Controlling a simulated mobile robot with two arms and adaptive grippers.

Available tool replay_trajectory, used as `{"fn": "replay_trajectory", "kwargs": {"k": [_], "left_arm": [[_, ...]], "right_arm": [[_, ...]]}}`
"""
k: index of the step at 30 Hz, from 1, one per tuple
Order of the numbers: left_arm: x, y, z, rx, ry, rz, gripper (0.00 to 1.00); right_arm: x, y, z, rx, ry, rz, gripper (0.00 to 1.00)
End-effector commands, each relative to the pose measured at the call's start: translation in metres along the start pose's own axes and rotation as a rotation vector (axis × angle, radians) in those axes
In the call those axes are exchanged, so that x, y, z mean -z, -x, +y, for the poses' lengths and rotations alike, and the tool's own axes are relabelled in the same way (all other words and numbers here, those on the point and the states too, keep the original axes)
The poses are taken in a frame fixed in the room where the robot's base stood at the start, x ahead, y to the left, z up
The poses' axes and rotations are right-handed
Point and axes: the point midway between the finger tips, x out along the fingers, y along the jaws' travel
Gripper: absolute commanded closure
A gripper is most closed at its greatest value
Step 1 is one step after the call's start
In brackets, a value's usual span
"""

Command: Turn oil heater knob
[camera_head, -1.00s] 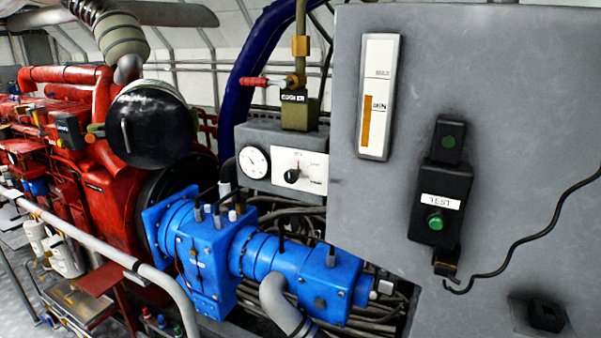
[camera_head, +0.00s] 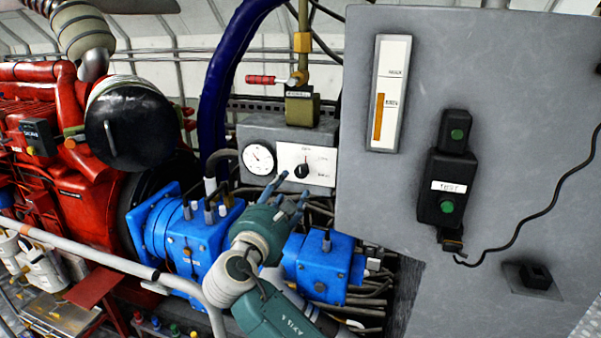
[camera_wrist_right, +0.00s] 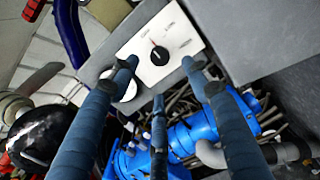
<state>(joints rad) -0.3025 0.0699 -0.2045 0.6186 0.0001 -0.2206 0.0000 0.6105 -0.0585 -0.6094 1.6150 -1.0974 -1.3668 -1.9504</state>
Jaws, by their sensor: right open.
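The heater knob (camera_head: 301,171) is a small black dial on a white plate (camera_head: 318,157), on the front of a grey box beside a round gauge. The wrist view shows the knob (camera_wrist_right: 159,55) ahead, between and beyond the fingers, with a thin pointer on it toward the plate's upper markings. My right gripper (camera_head: 290,192) is just below and in front of the plate, its blue fingers spread and empty. In the wrist view, the fingers (camera_wrist_right: 160,85) reach toward the plate and appear apart from the knob. The plate's lettering is too small to read. My left gripper is not in view.
A large grey cabinet (camera_head: 470,60) with a test box (camera_head: 444,188) stands close on the right. Blue pump housings (camera_head: 325,262) and cables lie below the grey box (camera_head: 255,128). A red-handled valve (camera_head: 262,79) sits above it. A grey rail (camera_head: 90,258) crosses the lower left.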

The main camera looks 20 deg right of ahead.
Motion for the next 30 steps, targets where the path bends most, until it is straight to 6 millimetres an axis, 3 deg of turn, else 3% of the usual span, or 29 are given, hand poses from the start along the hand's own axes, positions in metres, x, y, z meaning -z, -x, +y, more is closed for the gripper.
{"fn": "replay_trajectory", "kwargs": {"k": [9, 15, 28, 30], "left_arm": [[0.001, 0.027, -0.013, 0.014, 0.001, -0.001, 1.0], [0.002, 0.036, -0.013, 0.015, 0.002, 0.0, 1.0], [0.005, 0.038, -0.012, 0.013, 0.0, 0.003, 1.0], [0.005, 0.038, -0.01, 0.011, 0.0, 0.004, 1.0]], "right_arm": [[-0.003, -0.059, 0.0, 0.003, 0.002, 0.003, 0.52], [0.0, -0.088, 0.0, 0.002, 0.001, 0.003, 0.52], [0.003, -0.101, -0.001, 0.0, -0.002, 0.005, 0.52], [0.003, -0.101, -0.001, 0.0, -0.002, 0.005, 0.62]]}}
